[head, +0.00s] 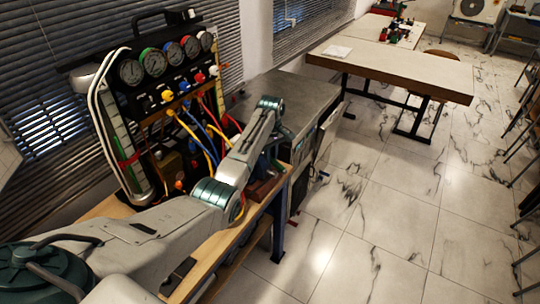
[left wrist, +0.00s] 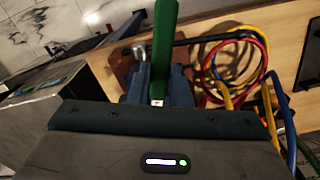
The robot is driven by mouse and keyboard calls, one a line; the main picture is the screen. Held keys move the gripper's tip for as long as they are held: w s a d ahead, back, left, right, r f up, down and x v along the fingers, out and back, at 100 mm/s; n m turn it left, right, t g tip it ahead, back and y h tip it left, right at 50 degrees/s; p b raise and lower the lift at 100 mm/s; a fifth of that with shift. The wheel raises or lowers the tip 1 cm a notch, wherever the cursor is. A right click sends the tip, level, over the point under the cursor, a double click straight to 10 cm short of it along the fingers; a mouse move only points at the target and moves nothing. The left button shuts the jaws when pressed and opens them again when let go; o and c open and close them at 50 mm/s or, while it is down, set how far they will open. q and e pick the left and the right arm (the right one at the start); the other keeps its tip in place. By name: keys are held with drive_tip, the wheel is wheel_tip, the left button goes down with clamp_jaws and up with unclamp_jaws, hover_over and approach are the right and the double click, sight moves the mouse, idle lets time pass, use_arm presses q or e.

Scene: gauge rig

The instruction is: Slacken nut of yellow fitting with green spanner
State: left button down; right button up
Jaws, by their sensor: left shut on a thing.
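The green spanner (left wrist: 164,45) stands out of my left gripper (left wrist: 158,88) in the left wrist view, its green length running up to the top edge. The gripper is shut on it. In the head view my left arm reaches over the bench, and its gripper (head: 271,162) is low beside the rig, partly hidden by the arm; the spanner is not clear there. A yellow fitting (head: 167,95) is on the front of the gauge rig, well up and left of the gripper. Its nut is too small to make out. My right gripper is out of view.
The gauge rig (head: 128,110) carries several dials and coloured hoses. A coiled red and yellow hose (left wrist: 262,62) lies on the wooden bench (left wrist: 292,25) near my left gripper. A reddish-brown block (left wrist: 122,68) is close behind the gripper. A grey cabinet (head: 290,95) stands beyond.

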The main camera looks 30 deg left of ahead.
sight(279, 166)
use_arm(q)
drive_tip(key=shift+w+d+n, duration=0.25)
drive_tip(key=shift+w+n, duration=0.55)
idle(0.6)
drive_tip(key=shift+s+a+m+p, duration=0.3)
drive_tip(key=shift+s+m+p, duration=0.05)
drive_tip(key=shift+s+m, duration=0.55)
drive_tip(key=shift+d, duration=0.15)
idle(0.5)
drive_tip(key=shift+s+d, duration=0.35)
drive_tip(key=shift+d, duration=0.35)
drive_tip(key=shift+s+d, duration=0.35)
drive_tip(key=shift+d, duration=0.35)
drive_tip(key=shift+s+d, duration=0.35)
drive_tip(key=shift+d, duration=0.35)
drive_tip(key=shift+r, duration=2.3)
